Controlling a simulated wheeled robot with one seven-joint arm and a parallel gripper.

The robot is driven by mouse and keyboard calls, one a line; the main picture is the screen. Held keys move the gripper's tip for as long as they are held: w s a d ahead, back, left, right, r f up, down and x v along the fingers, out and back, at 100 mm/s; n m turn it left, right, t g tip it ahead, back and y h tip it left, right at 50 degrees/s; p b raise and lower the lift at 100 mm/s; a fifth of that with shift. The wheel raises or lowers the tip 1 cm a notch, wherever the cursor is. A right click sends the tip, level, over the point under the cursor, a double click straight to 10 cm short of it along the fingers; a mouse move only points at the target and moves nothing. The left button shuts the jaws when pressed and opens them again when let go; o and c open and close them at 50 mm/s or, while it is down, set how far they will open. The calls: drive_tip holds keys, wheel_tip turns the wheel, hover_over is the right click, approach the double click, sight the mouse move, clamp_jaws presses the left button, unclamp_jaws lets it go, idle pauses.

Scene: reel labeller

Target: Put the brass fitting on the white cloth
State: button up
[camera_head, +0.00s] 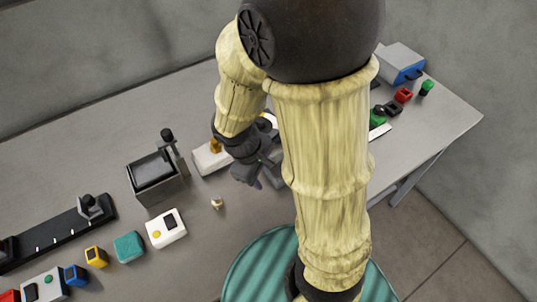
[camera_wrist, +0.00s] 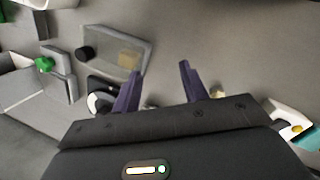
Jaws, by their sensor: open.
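A small brass-coloured piece with a pale part, which looks like the brass fitting (camera_head: 217,203), stands on the grey table in front of the black-topped box. It also shows in the wrist view (camera_wrist: 217,92), just right of the right finger and partly hidden low down by my gripper body. My gripper (camera_head: 247,181) is open and empty, beside the fitting on its right in the head view. Its two purple fingers (camera_wrist: 161,70) are apart, with bare table between them. I cannot make out a white cloth for certain; my arm hides part of the table.
A white device with a yellow button (camera_head: 166,229) and a teal block (camera_head: 129,246) stand left of the fitting. The black-topped box (camera_head: 156,180) stands behind it. A teal striped round surface (camera_head: 252,268) is in front. A blue-sided box (camera_head: 402,64) stands far right.

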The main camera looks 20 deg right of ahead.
drive_tip(key=shift+w+d+r+m+t+y, duration=0.25)
drive_tip(key=shift+d+r+m+t+y, duration=0.3)
drive_tip(key=shift+m, duration=0.85)
drive_tip(key=shift+w+d+r+m+t+y, duration=0.25)
drive_tip(key=shift+r+m+y, duration=0.35)
drive_tip(key=shift+m, duration=0.8)
drive_tip(key=shift+w+d+r+m+t+y, duration=0.2)
drive_tip(key=shift+d+r+m+t+y, duration=0.2)
drive_tip(key=shift+r+m, duration=0.7)
